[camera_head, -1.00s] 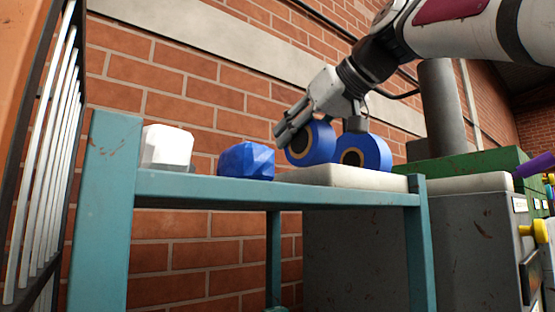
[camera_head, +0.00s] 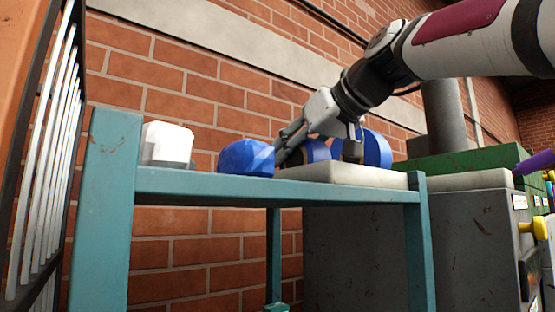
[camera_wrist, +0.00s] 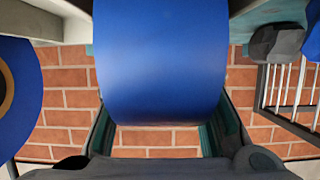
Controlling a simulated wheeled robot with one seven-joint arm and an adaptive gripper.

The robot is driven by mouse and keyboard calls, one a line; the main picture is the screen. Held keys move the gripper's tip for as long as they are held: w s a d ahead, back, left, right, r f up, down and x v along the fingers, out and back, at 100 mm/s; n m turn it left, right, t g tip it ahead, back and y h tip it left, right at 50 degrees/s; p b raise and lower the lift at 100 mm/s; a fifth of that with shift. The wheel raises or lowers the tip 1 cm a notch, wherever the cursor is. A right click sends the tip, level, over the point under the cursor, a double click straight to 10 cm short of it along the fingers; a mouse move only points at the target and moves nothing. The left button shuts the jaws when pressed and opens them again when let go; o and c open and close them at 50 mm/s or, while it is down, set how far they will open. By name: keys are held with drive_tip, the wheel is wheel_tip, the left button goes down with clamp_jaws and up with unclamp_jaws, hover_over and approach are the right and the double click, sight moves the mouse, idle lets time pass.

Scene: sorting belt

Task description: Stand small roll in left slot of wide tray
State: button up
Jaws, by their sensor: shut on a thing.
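My gripper (camera_head: 292,146) is shut on a blue roll (camera_head: 318,150), low over the left part of the pale wide tray (camera_head: 345,175). The fingers hide much of this roll in the head view. In the wrist view the roll (camera_wrist: 160,60) fills the space between the two fingers (camera_wrist: 164,125). A second blue roll (camera_head: 377,150) stands on its rim at the right part of the tray. It also shows at the left edge of the wrist view (camera_wrist: 28,100), with a tan core ring. The tray's slots, and whether the held roll touches its floor, are hidden.
The tray lies on a teal rack (camera_head: 280,187). A blue faceted block (camera_head: 245,158) sits just left of the tray, with a white faceted block (camera_head: 167,142) farther left. A grey and green machine (camera_head: 465,215) stands right, and a barred frame (camera_head: 40,150) stands far left.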

drive_tip(key=o, duration=1.2)
drive_tip(key=shift+f, duration=0.1)
drive_tip(key=shift+r, duration=0.2)
drive_tip(key=v, duration=1.2)
drive_tip(key=shift+b, duration=0.4)
